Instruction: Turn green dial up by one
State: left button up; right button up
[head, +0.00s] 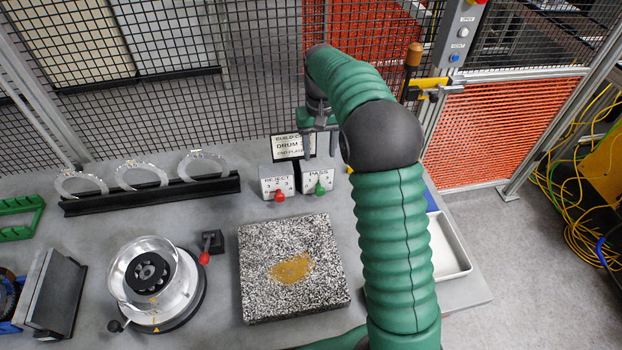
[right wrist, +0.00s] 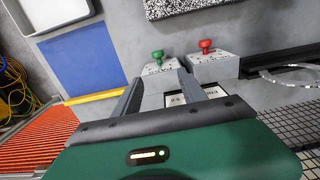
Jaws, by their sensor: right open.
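The green dial (head: 319,188) is a small knob on the front of the white-faced PASS box (head: 318,172). It also shows in the right wrist view (right wrist: 158,55), upside down relative to the head view. My right gripper (head: 320,150) is open and empty, with its fingers pointing down just behind and above the PASS box. In the right wrist view its fingers (right wrist: 160,80) spread on either side of the box's back edge, with the green dial beyond the tips. The fingers do not touch the dial. My left gripper is out of view.
A REJECT box (head: 276,180) with a red dial (head: 279,196) stands left of the PASS box. A BUILD sign (head: 290,147) stands behind. A speckled slab (head: 292,222) lies in front. A white tray (head: 450,245) is at right, a black rack (head: 150,195) at left. Mesh fencing is behind.

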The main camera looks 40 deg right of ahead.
aim_at(321, 188)
jog(key=f, duration=0.9)
jog(key=f+p, duration=0.1)
jog(key=f, duration=0.4)
jog(key=shift+s+d, duration=0.2)
jog(key=shift+s, duration=0.1)
jog(key=shift+s+f, duration=0.15)
jog(key=shift+f, duration=0.2)
jog(key=shift+s+a, duration=0.1)
jog(key=shift+s, duration=0.05)
jog(key=shift+s+a, duration=0.1)
jog(key=shift+a, duration=0.3)
jog(key=shift+c, duration=0.4)
jog(key=shift+w+f, duration=0.1)
jog(key=shift+w, duration=0.1)
jog(key=c, duration=0.5)
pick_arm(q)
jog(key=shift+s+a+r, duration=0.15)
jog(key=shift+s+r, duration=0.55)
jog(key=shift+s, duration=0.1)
pick_arm(e)
jog(key=shift+d, duration=0.35)
grip_shut()
